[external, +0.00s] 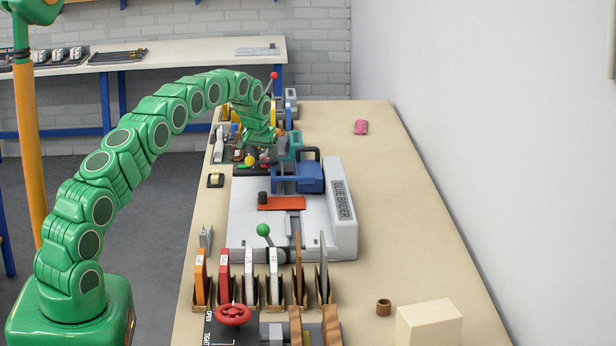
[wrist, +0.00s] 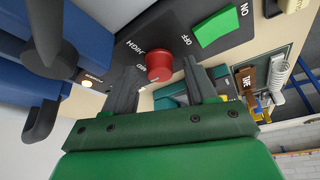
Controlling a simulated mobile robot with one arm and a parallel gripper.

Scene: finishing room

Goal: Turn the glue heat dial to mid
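The glue heat dial (wrist: 163,66) is a round red knob on a dark panel, in the middle of the wrist view. A "HIGH" label is beside it, with a smaller label, partly hidden, close to its left edge. I cannot tell for sure where its pointer stands. My gripper (wrist: 161,72) is open, with one grey finger on each side of the dial and a visible gap on both sides.
A green switch (wrist: 215,28) marked ON and OFF sits close to the dial. A blue clamp part (external: 311,176) stands near my gripper, with dark handles. Several binders and a red handwheel (external: 234,314) are at the near end. The bench's right side is mostly clear.

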